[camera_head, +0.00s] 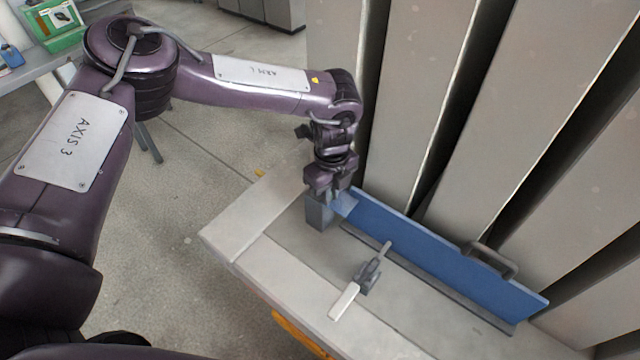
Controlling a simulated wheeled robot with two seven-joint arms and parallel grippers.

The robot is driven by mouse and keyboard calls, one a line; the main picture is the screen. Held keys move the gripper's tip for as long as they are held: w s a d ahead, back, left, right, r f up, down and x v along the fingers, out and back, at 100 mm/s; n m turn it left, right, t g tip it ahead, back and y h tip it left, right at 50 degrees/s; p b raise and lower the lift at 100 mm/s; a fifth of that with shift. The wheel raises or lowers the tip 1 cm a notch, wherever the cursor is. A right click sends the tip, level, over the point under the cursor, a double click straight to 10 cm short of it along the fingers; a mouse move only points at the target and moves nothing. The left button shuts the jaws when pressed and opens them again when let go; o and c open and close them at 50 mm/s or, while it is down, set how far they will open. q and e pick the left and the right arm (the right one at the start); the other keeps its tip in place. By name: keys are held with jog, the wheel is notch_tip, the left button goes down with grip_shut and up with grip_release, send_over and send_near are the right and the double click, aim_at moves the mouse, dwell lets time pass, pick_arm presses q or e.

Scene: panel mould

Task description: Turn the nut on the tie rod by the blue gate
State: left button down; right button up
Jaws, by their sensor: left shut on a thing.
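The blue gate (430,255) stands on edge along the far side of the grey mould table, with a dark handle (490,261) near its right end. My left gripper (332,190) points down at the gate's left end, over a grey block (319,214). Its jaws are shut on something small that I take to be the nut. The nut and the tie rod are hidden by the gripper and cannot be made out. My right gripper is not in view.
A clamp (369,273) with a pale handle (343,301) sits on the table (300,255) in front of the gate. Tall grey panels (420,90) lean close behind the gate. A green box (54,24) stands on a bench at upper left. The floor at left is open.

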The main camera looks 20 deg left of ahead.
pick_arm(q)
jog(key=shift+s+a+m, duration=0.1)
jog(key=shift+m, duration=0.3)
jog(key=m, duration=0.3)
jog(key=shift+s+a, duration=0.35)
jog(key=shift+a, duration=0.05)
jog(key=m, duration=0.2)
jog(key=a+m, duration=0.1)
jog(key=shift+s+m, duration=0.25)
jog(key=shift+m, duration=0.15)
jog(key=shift+a+m, duration=0.3)
jog(key=shift+m, duration=0.55)
jog(key=shift+a+m, duration=0.3)
jog(key=shift+m, duration=0.55)
